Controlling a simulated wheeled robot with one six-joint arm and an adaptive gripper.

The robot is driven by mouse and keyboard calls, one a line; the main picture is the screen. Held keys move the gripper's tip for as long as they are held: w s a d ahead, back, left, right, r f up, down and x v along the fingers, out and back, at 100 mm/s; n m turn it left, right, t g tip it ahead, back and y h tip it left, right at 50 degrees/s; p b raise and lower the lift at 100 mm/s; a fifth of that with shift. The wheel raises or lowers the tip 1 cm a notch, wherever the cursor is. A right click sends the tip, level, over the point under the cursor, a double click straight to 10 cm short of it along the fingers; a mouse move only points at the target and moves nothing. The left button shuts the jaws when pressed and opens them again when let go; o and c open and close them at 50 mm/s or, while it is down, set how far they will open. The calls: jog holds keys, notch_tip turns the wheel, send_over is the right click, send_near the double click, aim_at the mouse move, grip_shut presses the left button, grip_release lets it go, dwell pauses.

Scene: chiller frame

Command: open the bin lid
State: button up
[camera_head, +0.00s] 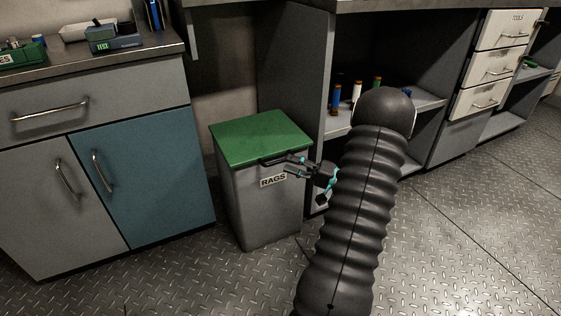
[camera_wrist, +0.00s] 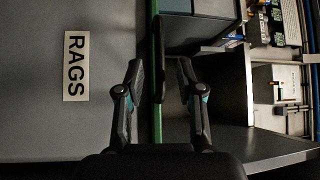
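The grey bin (camera_head: 262,208) with the "RAGS" label (camera_head: 273,181) stands on the floor, and its green lid (camera_head: 255,136) lies flat and shut on top. A dark handle (camera_head: 272,160) sticks out at the lid's front edge. My gripper (camera_head: 294,165) is at the lid's front right, close to the handle. In the wrist view the gripper (camera_wrist: 160,68) is open, its two fingers on either side of the dark handle (camera_wrist: 159,45) in the picture. The green lid edge (camera_wrist: 156,115) runs behind it. I cannot tell whether a finger touches the handle.
A cabinet with a blue door (camera_head: 150,195) stands left of the bin. A bench with open shelves (camera_head: 425,100) holding small bottles is to the right, its side panel close by the bin. The metal floor (camera_head: 480,220) is clear at the right.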

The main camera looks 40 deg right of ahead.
aim_at(280, 161)
jog(key=shift+x, duration=2.1)
grip_shut()
